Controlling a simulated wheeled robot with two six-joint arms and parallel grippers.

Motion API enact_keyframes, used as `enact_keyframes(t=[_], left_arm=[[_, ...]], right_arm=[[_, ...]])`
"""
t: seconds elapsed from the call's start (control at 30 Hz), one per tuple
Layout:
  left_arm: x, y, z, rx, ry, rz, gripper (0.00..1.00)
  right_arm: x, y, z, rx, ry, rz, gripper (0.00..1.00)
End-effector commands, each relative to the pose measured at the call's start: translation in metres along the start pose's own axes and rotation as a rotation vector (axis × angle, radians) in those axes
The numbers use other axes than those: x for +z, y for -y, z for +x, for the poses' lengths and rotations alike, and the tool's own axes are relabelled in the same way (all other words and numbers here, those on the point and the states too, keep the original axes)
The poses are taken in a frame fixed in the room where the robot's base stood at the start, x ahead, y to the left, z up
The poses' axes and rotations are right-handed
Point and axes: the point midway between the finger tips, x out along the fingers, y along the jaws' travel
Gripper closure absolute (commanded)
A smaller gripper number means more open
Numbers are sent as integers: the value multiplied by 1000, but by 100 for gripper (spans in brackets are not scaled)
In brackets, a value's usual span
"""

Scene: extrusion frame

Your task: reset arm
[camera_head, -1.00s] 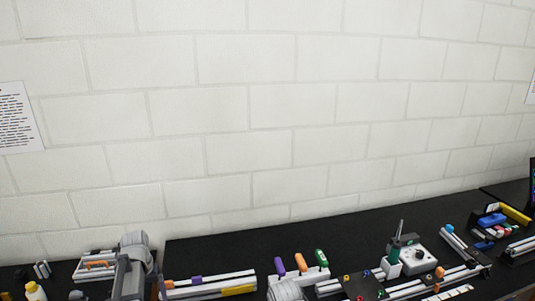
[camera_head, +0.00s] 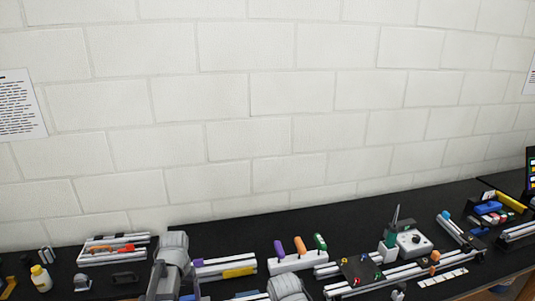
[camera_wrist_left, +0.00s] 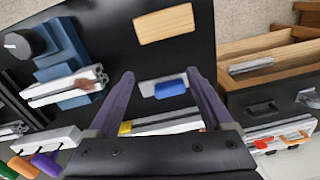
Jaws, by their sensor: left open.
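My left gripper (camera_wrist_left: 161,74) shows in the left wrist view with its two dark purple fingers spread apart and nothing held between them. A blue piece on a light grey plate (camera_wrist_left: 170,89) lies on the black surface beyond the fingers, seen between them. In the head view, a grey link of my left arm (camera_head: 172,255) rises at the lower left of the bench, and its gripper is not visible there. Another grey arm part of mine (camera_head: 288,288) shows at the bottom edge. My right gripper is in neither view.
The black bench holds a white holder with purple, orange and green handles (camera_head: 299,262), a soldering station (camera_head: 412,243), aluminium rails (camera_head: 110,254) and a yellow-capped bottle (camera_head: 41,278). In the wrist view, a wooden block (camera_wrist_left: 164,23) and wooden drawer (camera_wrist_left: 265,50) show. A brick wall stands behind.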

Motion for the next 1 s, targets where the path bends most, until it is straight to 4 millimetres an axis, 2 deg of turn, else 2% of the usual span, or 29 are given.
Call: enact_keyframes(t=[0.03,0.17,0.3,0.43,0.5,0.63,1.0], left_arm=[[11,-17,6,-4,2,29,16],[38,-64,16,-19,8,113,16],[82,-120,30,-44,13,231,16],[117,-155,39,-63,14,318,16],[131,-167,42,-71,15,353,16],[145,-179,45,-81,15,390,16],[148,-183,45,-83,15,399,16]], right_arm=[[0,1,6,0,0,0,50],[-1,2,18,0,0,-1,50],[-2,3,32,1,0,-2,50],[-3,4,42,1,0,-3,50],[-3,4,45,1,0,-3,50],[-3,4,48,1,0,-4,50],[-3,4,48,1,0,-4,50]])
